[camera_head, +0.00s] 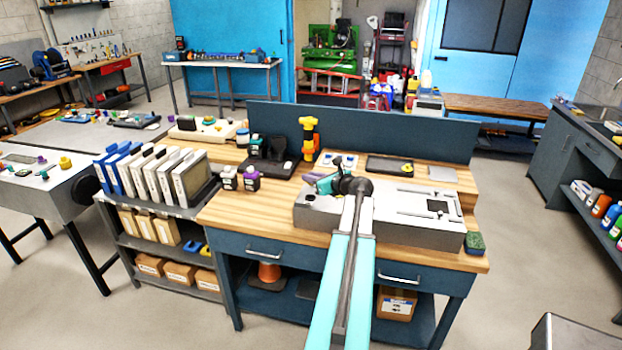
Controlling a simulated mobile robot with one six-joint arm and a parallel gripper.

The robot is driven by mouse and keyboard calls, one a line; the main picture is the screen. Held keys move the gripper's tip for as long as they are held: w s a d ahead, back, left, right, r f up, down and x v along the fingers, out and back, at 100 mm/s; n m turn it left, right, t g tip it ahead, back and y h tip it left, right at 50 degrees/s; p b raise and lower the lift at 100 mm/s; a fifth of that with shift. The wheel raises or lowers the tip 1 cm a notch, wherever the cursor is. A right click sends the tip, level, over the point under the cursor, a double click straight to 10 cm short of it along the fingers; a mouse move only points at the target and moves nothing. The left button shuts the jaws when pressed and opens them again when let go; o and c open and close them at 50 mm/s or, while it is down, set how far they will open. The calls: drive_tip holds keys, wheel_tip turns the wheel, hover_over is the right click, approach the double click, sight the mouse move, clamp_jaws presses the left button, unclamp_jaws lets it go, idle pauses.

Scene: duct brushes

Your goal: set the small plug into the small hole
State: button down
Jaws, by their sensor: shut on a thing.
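My gripper (324,184) is over the left part of a grey block (420,230) on the wooden bench, with its teal fingers pointing left. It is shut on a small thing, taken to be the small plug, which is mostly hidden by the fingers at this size. A small purple piece (310,177) shows beside the fingertips; I cannot tell whether it is part of the plug. The block's top has a small dark round spot (309,197) near its left end, which may be the small hole. I cannot tell whether the held thing touches the block.
A blue back panel (400,134) closes the bench's rear.

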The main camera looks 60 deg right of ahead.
drive_tip(key=shift+f, duration=0.15)
drive_tip(key=shift+f+b, duration=2.2)
drive_tip(key=shift+f, duration=0.5)
drive_tip(key=shift+p, duration=0.4)
drive_tip(key=shift+r+p, duration=1.55)
drive_tip(key=shift+p, duration=0.15)
idle(3.0)
